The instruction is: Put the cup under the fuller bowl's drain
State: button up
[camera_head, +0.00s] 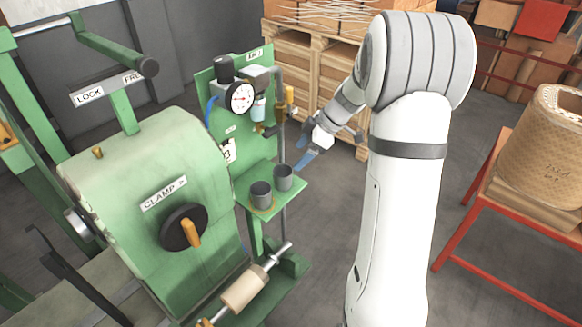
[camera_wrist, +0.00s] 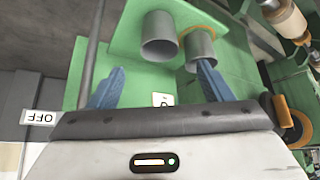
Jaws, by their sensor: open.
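Two dark grey cups stand upright on a small green shelf (camera_head: 244,190): a front cup (camera_head: 261,195) with an orange ring around its base, and a rear cup (camera_head: 283,178) to its right. My gripper (camera_head: 310,146) is open and empty, right of the shelf and apart from the rear cup. In the wrist view my gripper (camera_wrist: 158,75) has its blue fingers spread; the rear cup (camera_wrist: 159,38) lies beyond and between them, and the ringed cup (camera_wrist: 201,46) is behind the right fingertip. A pale blue bowl (camera_head: 258,108) hangs below the gauge unit; its fill level and any second bowl are unclear.
A pressure gauge (camera_head: 239,97) and vertical pipes stand on the green panel above the shelf. A green clamp machine (camera_head: 140,200) is at left. A wooden pallet stack (camera_head: 316,68) is behind, and a red-framed table (camera_head: 483,200) is at right.

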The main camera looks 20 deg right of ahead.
jog(key=s+a+r+m+h, duration=0.4)
jog(key=s+r, duration=0.3)
jog(key=s, duration=0.5)
jog(key=s+a+m+t+h, duration=0.1)
jog(key=s+m+h, duration=0.1)
jog(key=s+m, duration=0.8)
jog(key=shift+s+r, duration=0.4)
jog(key=shift+s, duration=2.15)
jog(key=shift+a, duration=0.1)
